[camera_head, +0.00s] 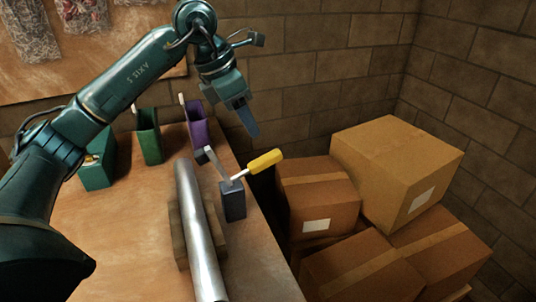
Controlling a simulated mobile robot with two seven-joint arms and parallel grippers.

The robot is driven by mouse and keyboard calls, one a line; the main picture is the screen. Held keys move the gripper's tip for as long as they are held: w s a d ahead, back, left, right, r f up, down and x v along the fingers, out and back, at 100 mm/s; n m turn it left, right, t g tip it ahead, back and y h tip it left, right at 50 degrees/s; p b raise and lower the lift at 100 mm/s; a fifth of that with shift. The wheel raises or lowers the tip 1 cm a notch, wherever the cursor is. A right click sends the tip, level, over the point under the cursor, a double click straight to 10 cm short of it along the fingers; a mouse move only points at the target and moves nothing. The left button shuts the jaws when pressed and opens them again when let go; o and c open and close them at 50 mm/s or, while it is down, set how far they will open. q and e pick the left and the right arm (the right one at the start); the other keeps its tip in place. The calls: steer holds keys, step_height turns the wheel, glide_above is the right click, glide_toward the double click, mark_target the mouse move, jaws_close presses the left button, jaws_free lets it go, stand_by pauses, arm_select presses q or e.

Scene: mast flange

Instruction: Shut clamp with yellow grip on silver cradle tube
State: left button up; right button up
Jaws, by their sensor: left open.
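The silver tube (197,225) lies lengthwise on a wooden cradle (221,238) on the table. The clamp stands to the right of the tube, with a dark block base (233,202), a light metal arm and a yellow grip (265,161). The yellow grip points to the upper right, out past the table's edge. The clamp's metal bar slants up to the left, and its handle looks raised. My left gripper (250,128) is open and empty, pointing down, above and slightly left of the yellow grip and apart from it. My right gripper is not in view.
Green (149,135) and purple (196,126) bins and a teal box (97,168) stand at the table's back. Several cardboard boxes (398,170) are stacked right of the table. A brick wall (310,65) is behind. The table's left front is clear.

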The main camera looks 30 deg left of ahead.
mark_target(267, 156)
arm_select(q)
steer(key=x, duration=1.1)
steer(key=shift+d+f, duration=0.1)
steer(key=shift+d, duration=0.05)
steer(key=shift+c, duration=0.3)
jaws_close()
